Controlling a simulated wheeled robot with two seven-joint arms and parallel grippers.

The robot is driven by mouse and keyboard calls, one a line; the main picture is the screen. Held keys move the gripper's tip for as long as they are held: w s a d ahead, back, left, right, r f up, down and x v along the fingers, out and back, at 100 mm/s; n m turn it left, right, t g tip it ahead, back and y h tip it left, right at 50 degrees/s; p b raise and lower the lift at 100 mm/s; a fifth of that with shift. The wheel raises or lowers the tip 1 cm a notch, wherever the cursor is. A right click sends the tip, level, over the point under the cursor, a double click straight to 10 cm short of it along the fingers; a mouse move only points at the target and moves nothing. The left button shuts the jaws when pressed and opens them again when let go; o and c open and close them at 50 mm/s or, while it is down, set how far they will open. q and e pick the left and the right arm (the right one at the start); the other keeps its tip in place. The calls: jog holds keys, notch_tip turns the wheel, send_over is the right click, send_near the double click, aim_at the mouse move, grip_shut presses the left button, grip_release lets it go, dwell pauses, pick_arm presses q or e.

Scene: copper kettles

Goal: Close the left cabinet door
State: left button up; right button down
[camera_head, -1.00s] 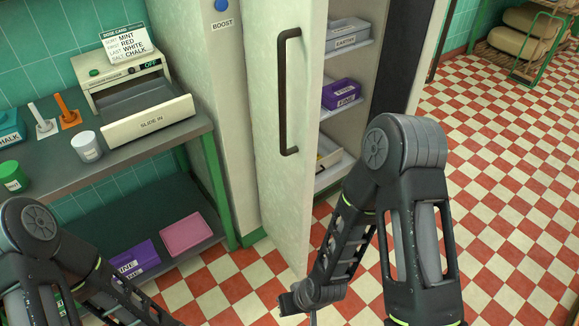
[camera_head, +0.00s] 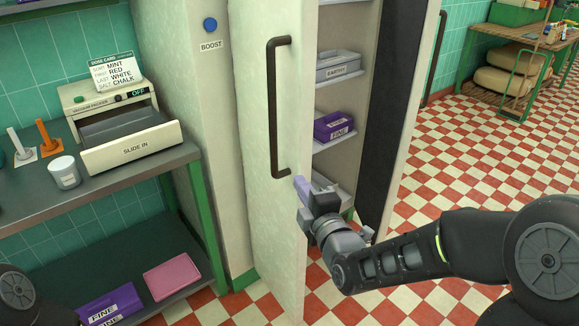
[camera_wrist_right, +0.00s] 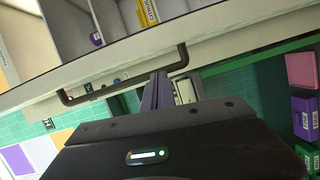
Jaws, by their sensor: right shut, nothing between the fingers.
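The left cabinet door (camera_head: 262,215) is cream, with a long dark vertical handle (camera_head: 273,110). It stands open, and shelves show past its free edge. My right gripper (camera_head: 300,185) is shut and empty, its purplish fingers close to the door's free edge, below and right of the handle's lower end. In the right wrist view the shut fingers (camera_wrist_right: 157,90) point towards the door edge and handle (camera_wrist_right: 130,86). I cannot tell whether they touch the door. Only a link of my left arm shows at the lower left; its gripper is out of view.
Grey and purple bins (camera_head: 334,126) sit on the cabinet shelves. The right cabinet door (camera_head: 406,115) also stands open. A green-legged counter (camera_head: 120,185) with a vacuum packer (camera_head: 130,145) stands left.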

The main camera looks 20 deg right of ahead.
aim_at(291, 158)
jog(key=shift+d+r+n, duration=0.3)
jog(key=shift+r+n, duration=0.1)
jog(key=shift+n, duration=0.2)
jog(key=w+b, duration=0.1)
jog(key=w, duration=0.9)
jog(key=shift+a+b, duration=0.2)
jog(key=shift+b, duration=0.2)
jog(key=shift+d, duration=0.15)
